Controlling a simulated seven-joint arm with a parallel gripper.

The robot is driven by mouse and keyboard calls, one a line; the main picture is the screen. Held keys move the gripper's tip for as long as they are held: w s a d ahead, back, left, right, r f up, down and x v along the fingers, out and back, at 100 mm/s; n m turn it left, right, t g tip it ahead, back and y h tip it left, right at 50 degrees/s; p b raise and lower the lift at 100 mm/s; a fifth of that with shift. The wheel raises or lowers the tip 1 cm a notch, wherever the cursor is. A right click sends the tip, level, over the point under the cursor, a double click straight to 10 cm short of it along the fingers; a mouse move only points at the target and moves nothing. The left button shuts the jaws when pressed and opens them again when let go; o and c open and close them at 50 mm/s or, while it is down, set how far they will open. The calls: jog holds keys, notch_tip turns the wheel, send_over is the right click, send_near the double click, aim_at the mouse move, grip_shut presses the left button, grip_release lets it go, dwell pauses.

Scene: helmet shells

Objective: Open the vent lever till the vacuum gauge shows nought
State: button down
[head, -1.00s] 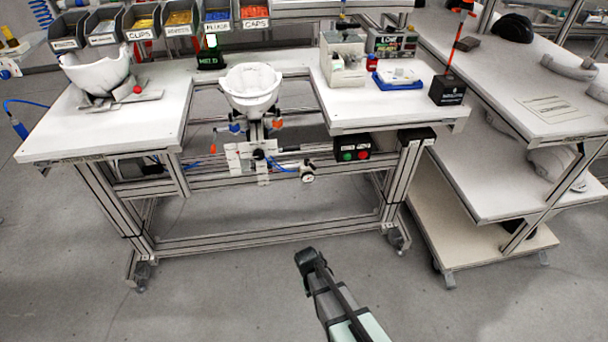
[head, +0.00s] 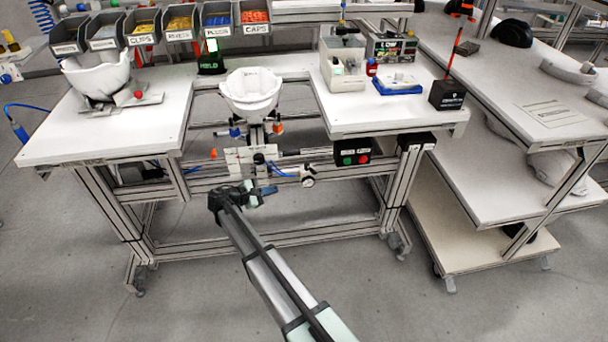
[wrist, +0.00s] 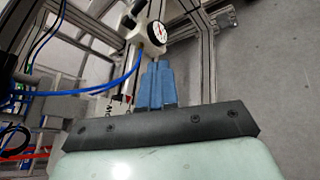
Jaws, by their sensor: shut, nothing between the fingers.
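The round white vacuum gauge (head: 307,181) hangs at the right of the white valve panel (head: 238,160) under the bench. In the wrist view the gauge (wrist: 157,36) shows just beyond my fingers; its needle is too small to read. I cannot tell for sure which part is the vent lever; a small orange-red part (head: 213,153) sits at the panel's left. My gripper (head: 268,190) is in front of and just below the panel, left of the gauge. Its blue fingers (wrist: 157,78) are together and empty. My gripper hides part of the panel's lower area.
A white helmet shell (head: 251,92) sits in a holder above the panel. A black box (head: 352,152) with green and red buttons is to the right. Blue hoses (wrist: 105,88) run beside the gauge. Frame rails cross behind; the floor in front is free.

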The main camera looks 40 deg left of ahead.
aim_at(311, 172)
jog(key=shift+w+d+r+n+t+h, duration=0.15)
jog(key=shift+r+n+t, duration=0.25)
jog(key=shift+n, duration=0.65)
jog(key=shift+w+r+n+t+h, duration=0.2)
jog(key=shift+r+n, duration=0.4)
jog(key=shift+n, duration=0.4)
jog(key=shift+w+d+r+n+t+h, duration=0.15)
jog(key=shift+r+n+t, duration=0.25)
jog(key=shift+n, duration=0.65)
jog(key=shift+a+r, duration=0.1)
jog(key=x, duration=1.4)
jog(key=shift+s, duration=0.1)
